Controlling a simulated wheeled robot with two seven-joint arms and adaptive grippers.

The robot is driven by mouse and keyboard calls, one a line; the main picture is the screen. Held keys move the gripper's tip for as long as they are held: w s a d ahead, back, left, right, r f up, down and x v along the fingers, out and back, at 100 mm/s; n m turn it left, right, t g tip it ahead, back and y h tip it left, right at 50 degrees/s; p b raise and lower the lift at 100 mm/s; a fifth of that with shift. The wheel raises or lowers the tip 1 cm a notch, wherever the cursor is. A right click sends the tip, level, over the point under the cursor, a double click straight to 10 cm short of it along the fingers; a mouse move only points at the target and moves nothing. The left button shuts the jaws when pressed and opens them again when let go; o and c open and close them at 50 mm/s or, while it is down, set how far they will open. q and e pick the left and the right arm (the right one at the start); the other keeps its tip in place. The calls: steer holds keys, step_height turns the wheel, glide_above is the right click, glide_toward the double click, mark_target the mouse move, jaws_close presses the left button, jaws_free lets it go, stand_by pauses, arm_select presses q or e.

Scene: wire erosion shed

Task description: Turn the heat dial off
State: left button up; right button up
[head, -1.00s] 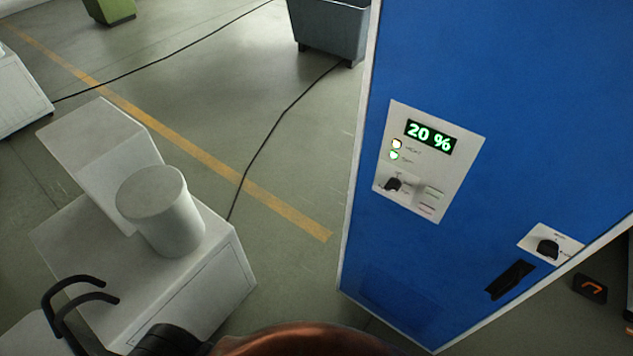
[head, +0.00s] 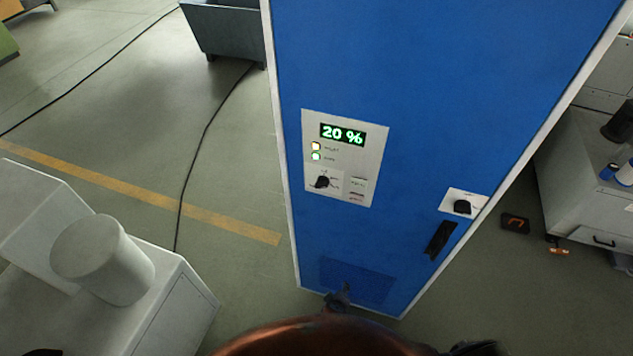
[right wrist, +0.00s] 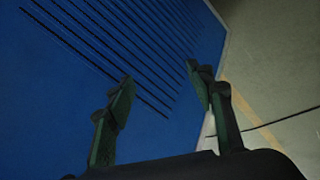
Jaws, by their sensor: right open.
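A blue cabinet (head: 440,90) carries a white control panel (head: 375,145) with a lit green "20 %" display (head: 343,134). A black dial (head: 322,182) sits at the panel's lower left. Another black dial (head: 463,207) sits on a small white plate at the cabinet's lower right. Their labels are too small to read, so I cannot tell which is the heat dial. My right gripper (head: 338,298) is low before the cabinet's vent. In the right wrist view the right gripper (right wrist: 161,84) is open and empty, facing the slots. Only a dark sliver, likely my left gripper, shows at the bottom left.
Two lamps (head: 316,151) glow beside the panel text. A black handle (head: 440,240) is below the right dial. A white machine with a cylinder (head: 105,262) stands at left. A cable (head: 190,165) lies on the floor. A grey bench (head: 600,170) stands at right.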

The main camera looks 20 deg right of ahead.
steer(key=w+a+r+t+h+p, duration=0.1)
steer(key=w+a+r, duration=0.15)
steer(key=r, duration=0.45)
steer(key=w+a+r+m+t, duration=0.1)
steer(key=w+r, duration=0.2)
steer(key=r, duration=0.3)
steer(key=w+a+r+t+h+p, duration=0.1)
steer(key=w+r, duration=0.2)
steer(key=r, duration=0.4)
steer(key=m+t+h+p, duration=0.3)
steer(key=m+t+h, duration=0.1)
steer(key=m+t, duration=0.1)
glide_toward(319, 187)
steer(key=x, duration=0.2)
steer(key=p+x, duration=0.1)
steer(key=x, duration=0.2)
steer(key=p+x, duration=0.1)
steer(key=x, duration=0.2)
steer(key=shift+w+d+r, duration=0.2)
steer(key=shift+w+d+f, duration=0.1)
steer(key=shift+w+d, duration=0.15)
steer(key=shift+w, duration=0.05)
steer(key=shift+c, duration=0.2)
steer(key=c, duration=1.1)
